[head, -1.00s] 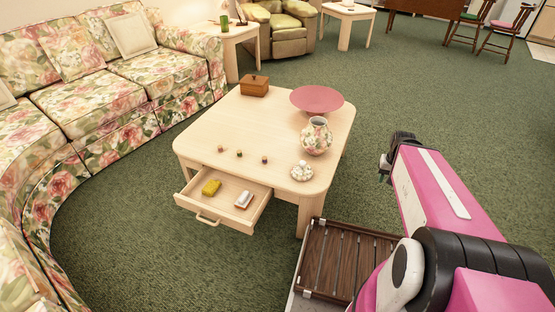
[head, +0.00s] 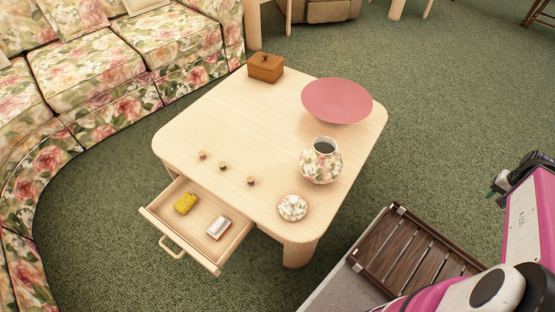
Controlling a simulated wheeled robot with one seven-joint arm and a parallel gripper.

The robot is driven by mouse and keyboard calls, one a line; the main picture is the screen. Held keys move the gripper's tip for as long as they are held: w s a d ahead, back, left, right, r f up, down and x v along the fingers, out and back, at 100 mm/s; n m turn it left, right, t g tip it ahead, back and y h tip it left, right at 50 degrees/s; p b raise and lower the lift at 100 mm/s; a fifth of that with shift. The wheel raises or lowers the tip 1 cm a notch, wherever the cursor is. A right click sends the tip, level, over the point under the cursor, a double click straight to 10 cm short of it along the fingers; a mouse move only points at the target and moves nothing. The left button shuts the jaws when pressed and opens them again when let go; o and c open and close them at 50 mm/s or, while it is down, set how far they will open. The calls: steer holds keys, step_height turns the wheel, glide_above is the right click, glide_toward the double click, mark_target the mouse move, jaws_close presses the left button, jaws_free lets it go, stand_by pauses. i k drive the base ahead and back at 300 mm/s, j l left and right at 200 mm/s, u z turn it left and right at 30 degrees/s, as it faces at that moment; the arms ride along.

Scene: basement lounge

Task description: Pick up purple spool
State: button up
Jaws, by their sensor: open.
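Three small spools stand in a slanting row on the pale wooden coffee table (head: 240,120), near its front edge. The right one (head: 250,181) looks dark purple, the middle one (head: 223,166) olive, and the left one (head: 202,155) reddish; they are small, so the colours are hard to read. My gripper (head: 494,191) is at the right edge of the head view, beyond the table's right side and far from the spools. It is open, and nothing shows between its fingers.
A floral vase (head: 321,162), its lid (head: 292,207), a pink bowl (head: 337,100) and a wooden box (head: 265,68) stand on the table. The open drawer (head: 198,228) holds a yellow item (head: 185,203) and a white item (head: 218,227). A floral sofa (head: 150,50) borders the left.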

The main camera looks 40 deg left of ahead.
mark_target(251, 179)
steer(key=i+u, duration=0.1)
steer(key=i, duration=0.7)
steer(key=i+l+u, duration=0.1)
steer(key=i, duration=0.7)
steer(key=i+l+u, duration=0.1)
steer(key=u, duration=4.2)
steer(key=i+l, duration=0.1)
steer(key=l, duration=0.2)
steer(key=i+l, duration=0.15)
steer(key=l, duration=0.2)
